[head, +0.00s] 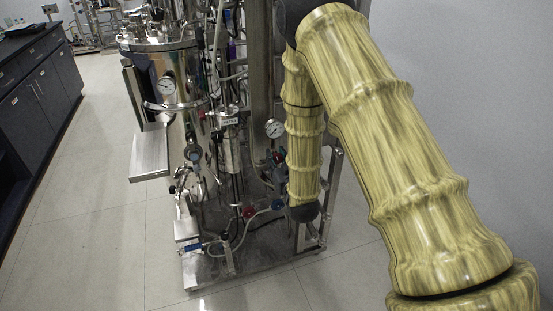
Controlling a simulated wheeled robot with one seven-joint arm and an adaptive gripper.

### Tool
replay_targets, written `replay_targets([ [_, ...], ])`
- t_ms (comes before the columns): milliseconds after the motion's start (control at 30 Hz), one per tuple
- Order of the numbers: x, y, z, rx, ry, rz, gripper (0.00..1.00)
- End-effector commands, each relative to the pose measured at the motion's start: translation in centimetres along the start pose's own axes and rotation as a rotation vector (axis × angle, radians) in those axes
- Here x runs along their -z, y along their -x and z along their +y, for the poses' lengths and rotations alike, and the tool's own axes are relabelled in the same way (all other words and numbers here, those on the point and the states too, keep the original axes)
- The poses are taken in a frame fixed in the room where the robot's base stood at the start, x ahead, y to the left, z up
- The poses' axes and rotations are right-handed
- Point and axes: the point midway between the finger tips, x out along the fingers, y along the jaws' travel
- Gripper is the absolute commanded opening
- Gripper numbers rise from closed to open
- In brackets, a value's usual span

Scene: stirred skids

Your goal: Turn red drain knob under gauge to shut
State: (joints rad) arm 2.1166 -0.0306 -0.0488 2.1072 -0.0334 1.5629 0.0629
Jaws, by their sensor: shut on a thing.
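A round white-faced gauge (274,128) hangs on the skid, just left of my forearm. A small red part (281,151) shows below it, close against the forearm's left edge; it looks like the red drain knob, but it is too small and partly covered to tell how it is turned. My forearm hangs down in front of this part of the skid and ends at a dark wrist joint near the lower frame. My gripper is hidden behind my arm, so its jaws and any contact with the knob cannot be made out.
A blue handle (277,204) and another red knob (249,212) sit lower on the skid's piping. A steel vessel (175,75) with a second gauge (166,86) stands left. Dark cabinets (40,85) line the left wall. The tiled floor (90,230) is clear.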

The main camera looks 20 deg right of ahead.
Motion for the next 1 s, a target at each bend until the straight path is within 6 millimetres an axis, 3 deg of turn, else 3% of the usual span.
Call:
replay_targets([
  [267,-0.15,0.03,0.06,-0.003,-0.173,0.001,0.06],
  [1000,-0.24,0.04,-0.03,-0.003,-0.872,0.001,0.06],
])
